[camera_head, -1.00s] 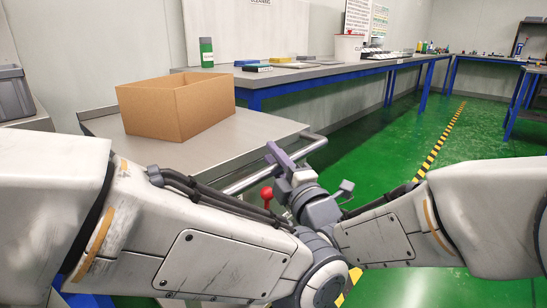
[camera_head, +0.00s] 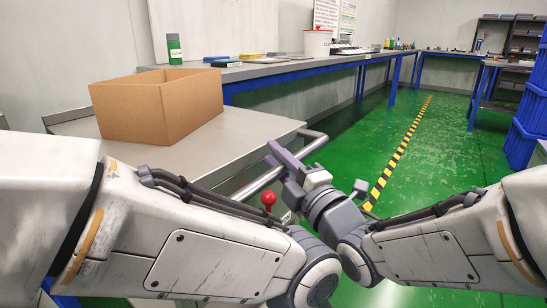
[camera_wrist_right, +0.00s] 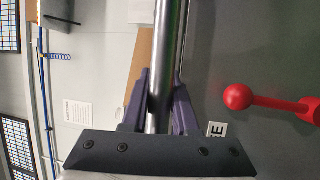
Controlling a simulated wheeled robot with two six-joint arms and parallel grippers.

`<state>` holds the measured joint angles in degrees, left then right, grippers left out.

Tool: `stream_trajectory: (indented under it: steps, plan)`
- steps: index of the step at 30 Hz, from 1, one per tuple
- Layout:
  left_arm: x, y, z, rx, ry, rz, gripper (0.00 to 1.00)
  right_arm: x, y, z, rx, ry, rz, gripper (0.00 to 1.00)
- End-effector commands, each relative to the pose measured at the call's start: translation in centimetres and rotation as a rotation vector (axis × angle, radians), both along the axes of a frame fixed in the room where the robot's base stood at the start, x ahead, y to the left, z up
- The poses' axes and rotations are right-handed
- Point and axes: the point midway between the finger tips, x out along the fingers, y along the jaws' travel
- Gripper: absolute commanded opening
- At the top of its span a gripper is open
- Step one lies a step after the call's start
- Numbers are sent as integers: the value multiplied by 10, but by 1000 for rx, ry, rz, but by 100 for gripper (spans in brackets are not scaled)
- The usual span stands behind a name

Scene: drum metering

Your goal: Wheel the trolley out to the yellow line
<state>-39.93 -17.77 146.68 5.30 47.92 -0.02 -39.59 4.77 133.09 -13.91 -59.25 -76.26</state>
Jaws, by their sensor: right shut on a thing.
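The trolley (camera_head: 230,150) is a grey metal cart at the left of the head view, with a tubular handle (camera_head: 262,180) on its near right side. My right gripper (camera_head: 278,157), with purple fingers, is shut on that handle. In the right wrist view the handle bar (camera_wrist_right: 167,60) runs between the fingers (camera_wrist_right: 160,105). A red ball knob (camera_head: 268,197) on a lever is beside the handle; it also shows in the right wrist view (camera_wrist_right: 238,97). The yellow and black striped line (camera_head: 398,152) runs along the floor to the right. My left gripper is not visible.
An open cardboard box (camera_head: 135,112) stands on the trolley top. A long blue-legged workbench (camera_head: 290,72) lines the wall behind it. Blue bins (camera_head: 525,130) and shelves stand at the right. The green floor (camera_head: 440,150) around the striped line is clear.

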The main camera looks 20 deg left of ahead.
Motion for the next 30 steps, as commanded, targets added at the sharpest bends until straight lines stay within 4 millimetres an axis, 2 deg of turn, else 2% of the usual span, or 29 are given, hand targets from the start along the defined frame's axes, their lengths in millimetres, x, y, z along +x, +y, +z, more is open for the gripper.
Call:
stream_trajectory:
  steps: [2, 11, 12, 13, 14, 24, 30]
  plan:
    - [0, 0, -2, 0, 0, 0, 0, 1, -7, 0, 1, 1, -8, 0]
    - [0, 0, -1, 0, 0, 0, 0, 1, -3, 1, 2, 3, -2, 0]
    - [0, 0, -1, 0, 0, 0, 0, 1, -3, 0, 2, 3, -2, 42]
    - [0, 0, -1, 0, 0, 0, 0, 0, -3, 0, 1, 2, -2, 54]
    - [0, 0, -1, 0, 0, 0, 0, 0, -3, 0, 1, 2, -2, 57]
    - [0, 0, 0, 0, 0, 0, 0, -2, -5, 0, 1, 1, -1, 57]
    - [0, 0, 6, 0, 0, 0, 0, -17, -26, -3, 0, 3, -2, 57]
